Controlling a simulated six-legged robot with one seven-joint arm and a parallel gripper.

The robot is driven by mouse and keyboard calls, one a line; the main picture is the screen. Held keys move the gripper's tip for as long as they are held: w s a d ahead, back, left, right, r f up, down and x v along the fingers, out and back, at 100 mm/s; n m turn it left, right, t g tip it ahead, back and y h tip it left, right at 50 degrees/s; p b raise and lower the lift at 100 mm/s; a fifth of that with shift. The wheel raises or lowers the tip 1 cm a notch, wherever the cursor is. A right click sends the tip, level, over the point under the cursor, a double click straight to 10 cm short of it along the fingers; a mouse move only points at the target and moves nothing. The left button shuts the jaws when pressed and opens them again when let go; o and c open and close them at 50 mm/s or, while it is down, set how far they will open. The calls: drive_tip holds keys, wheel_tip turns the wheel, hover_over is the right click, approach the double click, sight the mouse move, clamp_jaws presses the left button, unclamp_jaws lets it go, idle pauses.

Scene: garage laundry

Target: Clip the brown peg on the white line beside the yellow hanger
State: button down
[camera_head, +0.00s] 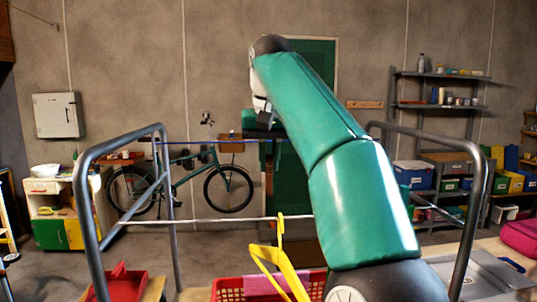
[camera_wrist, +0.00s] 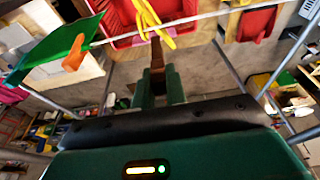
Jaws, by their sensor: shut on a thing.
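In the wrist view my gripper (camera_wrist: 158,82) is shut on the brown peg (camera_wrist: 156,52), which sticks out beyond the fingertips. The peg's far end appears close to the white line (camera_wrist: 200,20), just by the yellow hanger (camera_wrist: 149,17); I cannot tell whether it touches the line. In the head view the yellow hanger (camera_head: 280,262) hangs from the white line (camera_head: 190,220), low in the middle. There the brown peg cannot be made out, and my green arm covers part of the line.
An orange peg (camera_wrist: 75,53) and a green cloth (camera_wrist: 50,50) are on the line at the left in the wrist view. A red basket (camera_head: 228,290) stands below the hanger. Grey metal rails (camera_head: 85,220) stand at both sides. A red tray (camera_head: 122,284) is at lower left.

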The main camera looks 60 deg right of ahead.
sight(270, 173)
drive_tip(key=shift+s+f, duration=0.2)
drive_tip(key=shift+s, duration=0.05)
drive_tip(key=shift+w+f, duration=0.3)
drive_tip(key=shift+f, duration=0.15)
drive_tip(key=shift+s+f, duration=0.15)
drive_tip(key=shift+f, duration=3.45)
drive_tip(key=c, duration=1.3)
unclamp_jaws()
drive_tip(key=shift+c, duration=0.2)
